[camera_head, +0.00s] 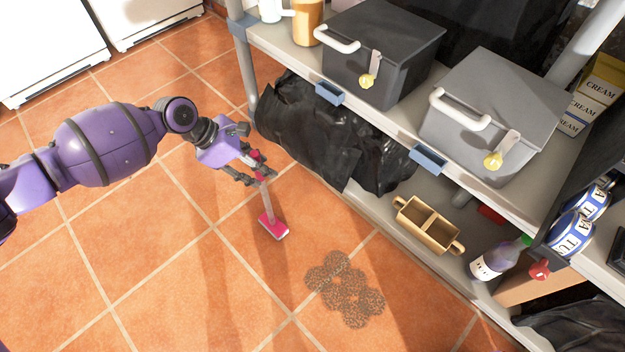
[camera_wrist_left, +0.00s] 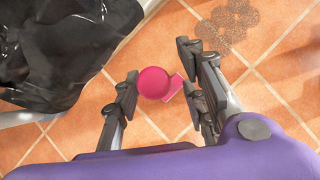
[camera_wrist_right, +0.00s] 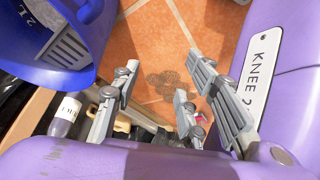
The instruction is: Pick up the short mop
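The short mop stands upright on the tiled floor in the head view, with a pink head (camera_head: 273,226) and a pale handle with a pink top end. My left gripper (camera_head: 256,165) is at the upper end of the handle, with fingers on either side. In the left wrist view the round pink top (camera_wrist_left: 153,83) lies between the open fingers (camera_wrist_left: 160,77), nearer the left finger, with a gap to the right one. The mop head partly shows behind it. My right gripper (camera_wrist_right: 160,85) is open and empty in the right wrist view.
A metal shelf (camera_head: 388,130) with grey lidded boxes (camera_head: 383,55) stands to the right. A black bag (camera_head: 320,135) lies under it, close to my left gripper. The floor at lower left is clear.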

